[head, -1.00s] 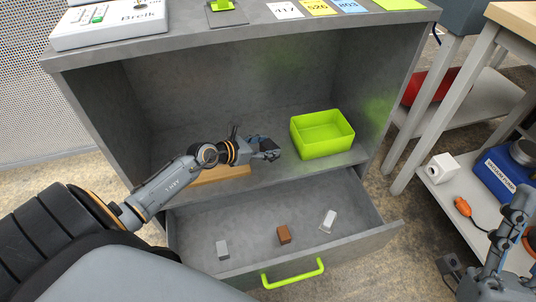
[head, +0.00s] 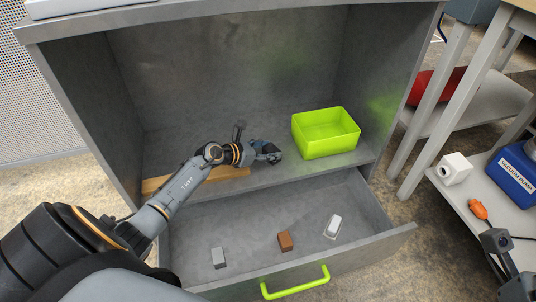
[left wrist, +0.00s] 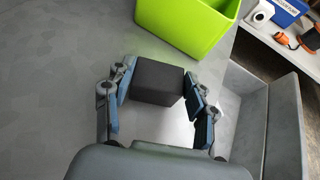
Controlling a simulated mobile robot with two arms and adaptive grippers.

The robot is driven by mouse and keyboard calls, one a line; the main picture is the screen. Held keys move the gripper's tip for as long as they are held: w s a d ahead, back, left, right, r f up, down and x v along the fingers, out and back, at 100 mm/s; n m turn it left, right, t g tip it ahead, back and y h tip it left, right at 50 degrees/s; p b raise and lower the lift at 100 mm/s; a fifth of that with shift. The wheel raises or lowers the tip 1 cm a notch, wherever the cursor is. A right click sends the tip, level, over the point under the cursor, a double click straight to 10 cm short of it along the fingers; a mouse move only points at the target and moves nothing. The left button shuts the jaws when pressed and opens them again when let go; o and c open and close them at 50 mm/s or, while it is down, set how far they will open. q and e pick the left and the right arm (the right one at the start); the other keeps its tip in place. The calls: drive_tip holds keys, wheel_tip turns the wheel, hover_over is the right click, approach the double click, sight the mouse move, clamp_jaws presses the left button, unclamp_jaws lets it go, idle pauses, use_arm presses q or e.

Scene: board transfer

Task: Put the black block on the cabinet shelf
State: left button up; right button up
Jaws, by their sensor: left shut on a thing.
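The black block (left wrist: 158,82) sits between the two fingers of my left gripper (left wrist: 155,95) in the left wrist view. In the head view my left gripper (head: 268,152) is inside the cabinet, low over the cabinet shelf (head: 290,178), left of the green bin. The gripper is shut on the block. The block's underside is hidden, so I cannot tell whether it touches the shelf. Part of my right arm shows at the lower right edge of the head view, and its jaws cannot be made out.
A green bin (head: 327,148) stands on the shelf. A wooden strip (head: 225,174) lies on the shelf behind my left forearm. The open drawer (head: 345,258) below holds a grey block (head: 218,258), a brown block (head: 285,241) and a white block (head: 333,226). A side bench stands at right.

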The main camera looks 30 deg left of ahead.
use_arm(q)
drive_tip(key=shift+r, duration=0.1)
drive_tip(key=o, duration=1.2)
drive_tip(key=shift+f, duration=0.2)
